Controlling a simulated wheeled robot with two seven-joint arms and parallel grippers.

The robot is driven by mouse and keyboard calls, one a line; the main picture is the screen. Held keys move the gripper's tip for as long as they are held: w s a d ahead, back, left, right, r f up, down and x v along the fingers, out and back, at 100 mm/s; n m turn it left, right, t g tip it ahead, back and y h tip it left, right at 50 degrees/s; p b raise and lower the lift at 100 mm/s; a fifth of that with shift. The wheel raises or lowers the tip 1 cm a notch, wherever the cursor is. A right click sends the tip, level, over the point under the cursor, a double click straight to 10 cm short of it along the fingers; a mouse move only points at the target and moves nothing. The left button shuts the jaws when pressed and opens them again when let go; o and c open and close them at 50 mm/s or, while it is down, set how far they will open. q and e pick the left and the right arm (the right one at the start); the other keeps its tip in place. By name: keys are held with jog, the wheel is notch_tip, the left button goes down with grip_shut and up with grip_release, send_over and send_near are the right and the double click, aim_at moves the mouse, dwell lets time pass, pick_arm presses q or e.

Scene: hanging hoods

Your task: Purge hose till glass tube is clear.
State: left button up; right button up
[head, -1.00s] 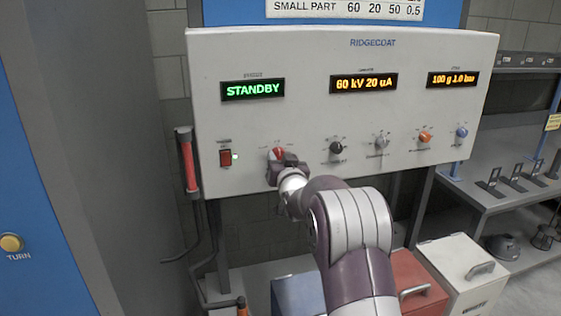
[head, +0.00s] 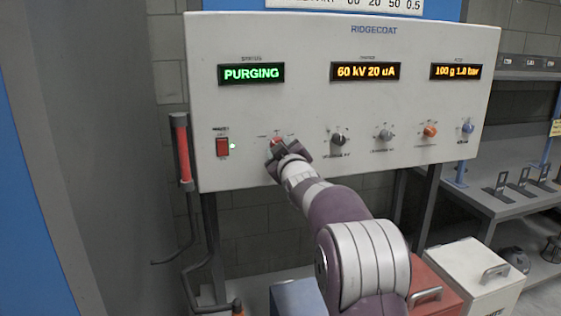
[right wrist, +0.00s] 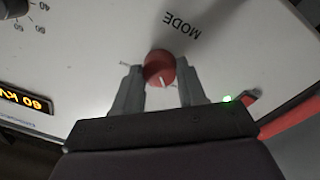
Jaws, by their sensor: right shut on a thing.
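The control panel (head: 310,110) fills the middle of the head view. Its status display (head: 251,73) reads PURGING in green. My right gripper (head: 277,146) is at the red mode knob at the panel's lower left. In the right wrist view the red knob (right wrist: 160,69) sits between the two fingers of my right gripper (right wrist: 160,85), which is shut on it, and its white mark shows. The tube with a red section (head: 184,150) hangs at the panel's left side; I cannot tell if it is the glass tube. My left gripper is not in view.
Other displays read 60 kV 20 uA (head: 365,71) and 100 g 1.0 bar (head: 456,71). A red switch (head: 222,147) with a green light is left of the knob. Several other knobs run to the right. Blue, red and white (head: 470,275) boxes stand below.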

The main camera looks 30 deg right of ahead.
jog(key=shift+f+n+b, duration=0.1)
jog(key=shift+n+b, duration=0.65)
jog(key=shift+n, duration=0.45)
jog(key=o, duration=1.1)
jog(key=shift+c, duration=0.2)
jog(key=b+v, duration=0.3)
jog(key=v, duration=0.9)
jog(key=shift+s, duration=0.45)
